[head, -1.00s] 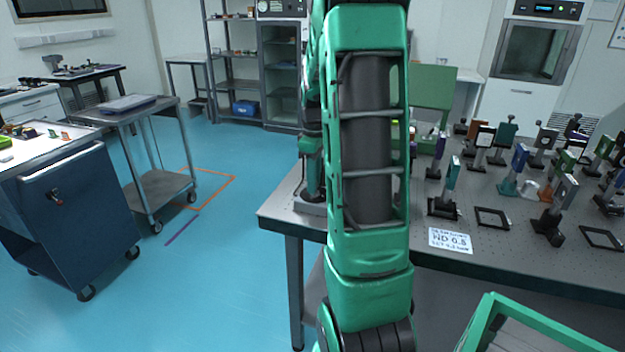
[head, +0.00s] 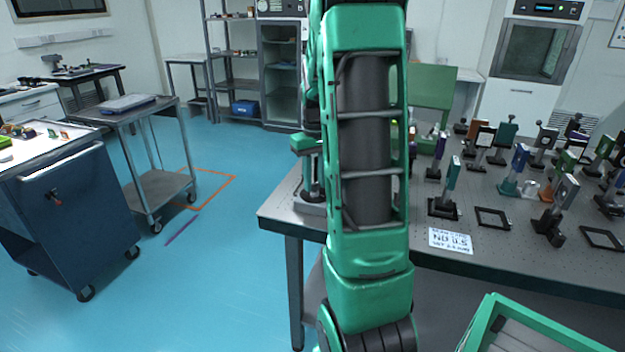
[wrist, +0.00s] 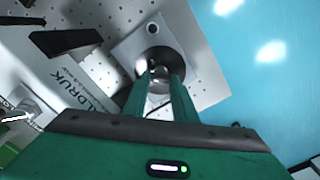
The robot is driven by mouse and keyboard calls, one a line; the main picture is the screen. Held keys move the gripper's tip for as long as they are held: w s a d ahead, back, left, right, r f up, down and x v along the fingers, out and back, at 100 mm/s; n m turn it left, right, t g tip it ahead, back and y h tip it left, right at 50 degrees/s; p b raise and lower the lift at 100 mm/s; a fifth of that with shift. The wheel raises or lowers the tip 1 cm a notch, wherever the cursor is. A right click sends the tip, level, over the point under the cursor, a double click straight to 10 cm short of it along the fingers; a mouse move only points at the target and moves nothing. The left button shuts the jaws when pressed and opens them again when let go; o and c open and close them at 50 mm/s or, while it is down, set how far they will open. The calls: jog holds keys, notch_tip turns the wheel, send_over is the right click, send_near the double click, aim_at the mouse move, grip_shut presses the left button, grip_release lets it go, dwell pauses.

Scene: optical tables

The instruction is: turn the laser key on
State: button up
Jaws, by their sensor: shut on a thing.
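A grey laser unit (wrist: 205,85) with a dark round key switch (wrist: 168,52) shows in the wrist view. My gripper (wrist: 160,78) is over the switch, its two green fingers closed on a small shiny metal piece, the laser key (wrist: 158,72). The fingers hide much of the key, so its angle is hard to tell. In the head view, the laser unit (head: 311,208) sits at the left corner of the optical table, with my gripper above it. My green arm hides part of that area.
A green crate (head: 530,325) stands at front right. A blue cabinet (head: 75,220) and grey cart (head: 165,190) stand left, with open floor between.

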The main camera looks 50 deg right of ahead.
jog(key=m, duration=0.5)
jog(key=shift+w+a+r, duration=0.1)
jog(key=shift+w, duration=0.05)
jog(key=shift+w+a+m, duration=0.1)
jog(key=shift+a+m, duration=0.05)
jog(key=shift+m, duration=1.95)
jog(key=o, duration=1)
jog(key=shift+o, duration=0.2)
notch_tip(320, 180, up, 11)
jog(key=shift+f, duration=0.2)
